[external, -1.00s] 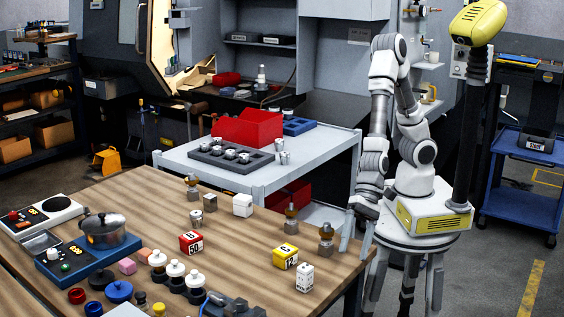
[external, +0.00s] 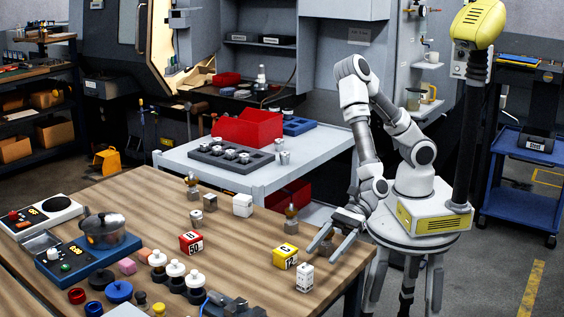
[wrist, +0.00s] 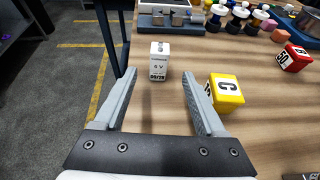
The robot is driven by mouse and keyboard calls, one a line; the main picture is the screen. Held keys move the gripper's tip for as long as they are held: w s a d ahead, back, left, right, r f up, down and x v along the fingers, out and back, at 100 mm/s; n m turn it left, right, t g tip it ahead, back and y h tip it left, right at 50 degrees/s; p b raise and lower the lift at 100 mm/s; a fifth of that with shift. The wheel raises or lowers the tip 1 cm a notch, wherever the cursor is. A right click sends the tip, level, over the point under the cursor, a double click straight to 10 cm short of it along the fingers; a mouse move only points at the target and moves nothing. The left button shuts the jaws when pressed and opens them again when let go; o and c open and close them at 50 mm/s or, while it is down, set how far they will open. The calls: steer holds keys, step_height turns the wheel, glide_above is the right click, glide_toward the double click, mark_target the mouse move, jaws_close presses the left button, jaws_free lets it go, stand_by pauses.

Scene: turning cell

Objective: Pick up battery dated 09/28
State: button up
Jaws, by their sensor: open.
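A white box-shaped battery (external: 304,278) stands upright near the right front corner of the wooden table. In the wrist view the battery (wrist: 159,60) shows "6 V" and a dark band with small print that looks like a date, too small to read surely. My gripper (external: 323,254) is open and empty, just behind and right of the battery in the external view. In the wrist view my gripper (wrist: 157,82) has its fingers spread, with the battery ahead between the fingertips and apart from them.
A yellow block marked C (wrist: 226,92) stands close beside the right finger in the wrist view. The table's edge is near the battery.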

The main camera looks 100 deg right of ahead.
mark_target(301, 278)
steer(key=x, duration=0.6)
steer(key=shift+r+x, duration=0.2)
steer(key=shift+x, duration=1.15)
steer(key=shift+r+x, duration=0.2)
steer(key=shift+x, duration=1.15)
steer(key=shift+a, duration=0.1)
jaws_close()
